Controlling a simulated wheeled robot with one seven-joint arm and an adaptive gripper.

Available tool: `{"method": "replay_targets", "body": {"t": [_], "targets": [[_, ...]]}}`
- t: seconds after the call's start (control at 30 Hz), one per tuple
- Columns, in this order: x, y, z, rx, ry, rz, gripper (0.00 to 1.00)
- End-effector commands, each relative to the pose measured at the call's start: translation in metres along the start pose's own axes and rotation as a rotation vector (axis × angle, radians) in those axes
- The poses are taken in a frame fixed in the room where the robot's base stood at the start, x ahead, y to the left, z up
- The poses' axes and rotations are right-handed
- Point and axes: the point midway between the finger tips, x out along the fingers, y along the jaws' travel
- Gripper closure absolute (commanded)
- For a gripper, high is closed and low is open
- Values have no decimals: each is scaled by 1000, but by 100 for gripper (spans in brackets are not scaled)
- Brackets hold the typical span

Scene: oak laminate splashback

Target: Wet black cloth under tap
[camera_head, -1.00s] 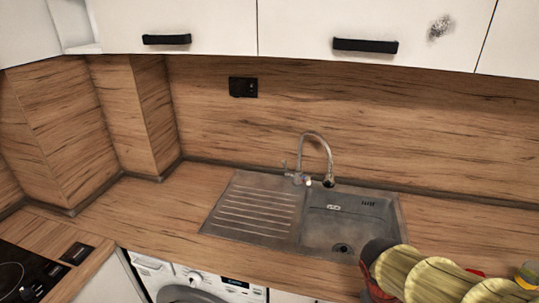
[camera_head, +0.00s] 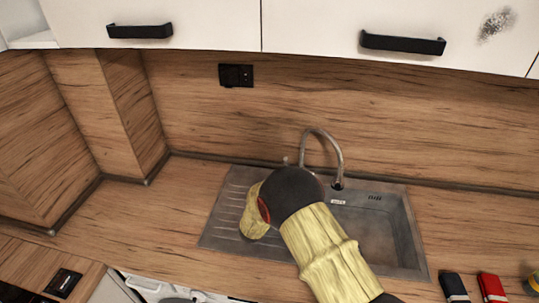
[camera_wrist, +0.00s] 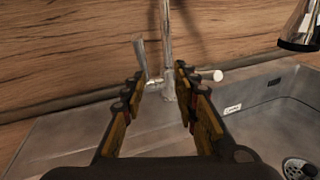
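The tap (camera_head: 337,155) stands at the back edge of the steel sink (camera_head: 409,228), its spout curving over the basin. In the wrist view the tap's base and column (camera_wrist: 168,80) appear ahead between my fingers, with an upright grey lever (camera_wrist: 140,58) on its left and a pale-ended stub (camera_wrist: 213,76) on its right. The spout end (camera_wrist: 300,28) shows at top right. My gripper (camera_wrist: 160,78) is open and empty, facing the tap base. My arm hides it in the head view. No water shows at the spout. I see no black cloth.
A ribbed drainboard (camera_head: 222,220) lies left of the basin. A dark blue item (camera_head: 453,287) and a red item (camera_head: 492,287) stand at the counter's right front. The wooden splashback (camera_head: 400,120) is close behind the tap. The counter left of the sink is clear.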

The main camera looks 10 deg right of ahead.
Motion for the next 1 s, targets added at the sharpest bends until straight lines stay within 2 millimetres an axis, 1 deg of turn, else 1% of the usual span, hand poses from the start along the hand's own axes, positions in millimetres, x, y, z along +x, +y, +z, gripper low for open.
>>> {"method": "replay_targets", "body": {"t": [0.03, 0.07, 0.17, 0.27, 0.33, 0.5, 0.7, 0.83, 1.0], "targets": [[2, 12, 10, -18, -29, 36, 70], [2, 18, 13, -30, -42, 54, 70], [1, 26, 20, -68, -71, 85, 70], [7, 25, 22, -81, -74, 79, 70], [16, 26, 22, -81, -74, 78, 70], [42, 27, 24, -78, -74, 76, 70], [68, 29, 26, -79, -73, 76, 70], [76, 30, 26, -80, -72, 78, 70], [78, 31, 27, -79, -72, 79, 70]]}}
